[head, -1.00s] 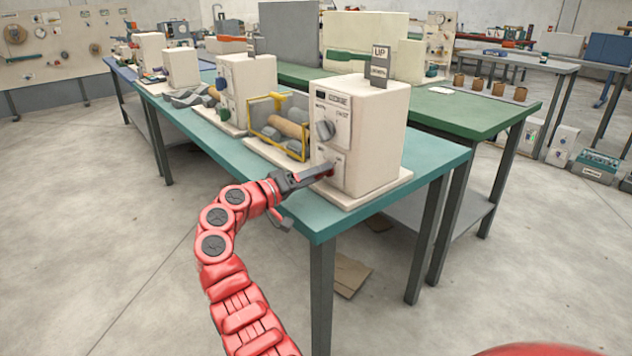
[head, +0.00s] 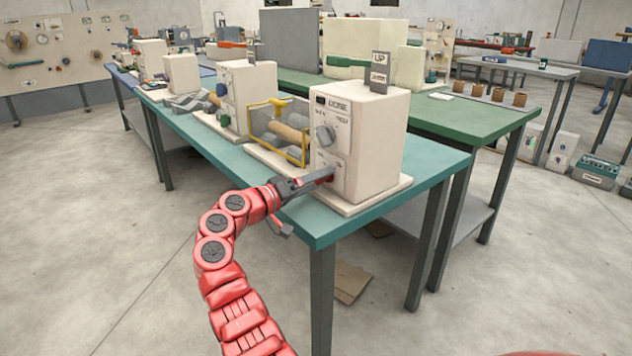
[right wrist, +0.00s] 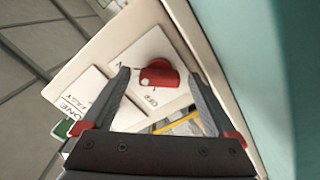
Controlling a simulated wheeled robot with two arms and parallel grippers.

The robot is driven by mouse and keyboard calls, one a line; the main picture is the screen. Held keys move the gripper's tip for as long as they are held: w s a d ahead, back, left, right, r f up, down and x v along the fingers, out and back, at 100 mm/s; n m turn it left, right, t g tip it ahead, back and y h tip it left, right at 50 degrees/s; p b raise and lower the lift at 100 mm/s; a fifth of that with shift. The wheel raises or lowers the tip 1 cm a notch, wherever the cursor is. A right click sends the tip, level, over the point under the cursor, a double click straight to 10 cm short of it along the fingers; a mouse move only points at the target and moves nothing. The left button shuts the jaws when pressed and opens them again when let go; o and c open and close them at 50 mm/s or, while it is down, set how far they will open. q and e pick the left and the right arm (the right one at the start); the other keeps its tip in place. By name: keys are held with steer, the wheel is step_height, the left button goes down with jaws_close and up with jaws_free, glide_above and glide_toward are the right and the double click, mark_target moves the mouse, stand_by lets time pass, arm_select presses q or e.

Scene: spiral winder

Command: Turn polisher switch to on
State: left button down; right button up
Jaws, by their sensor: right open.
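In the head view the right gripper (head: 328,174) is at the lower panel and mostly hides the switch. My left gripper is out of view.
A yellow-framed unit with rollers (head: 288,135) stands directly left of the polisher, and other cream machines stand farther along the teal bench (head: 355,232). A green bench (head: 475,119) is behind. A sign (head: 380,72) stands at the box's top. Open floor lies left.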

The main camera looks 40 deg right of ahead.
steer(key=s+a+p, duration=0.1)
steer(key=a+p, duration=0.1)
steer(key=a, duration=1.5)
steer(key=shift+s+a, duration=0.15)
steer(key=shift+a, duration=0.05)
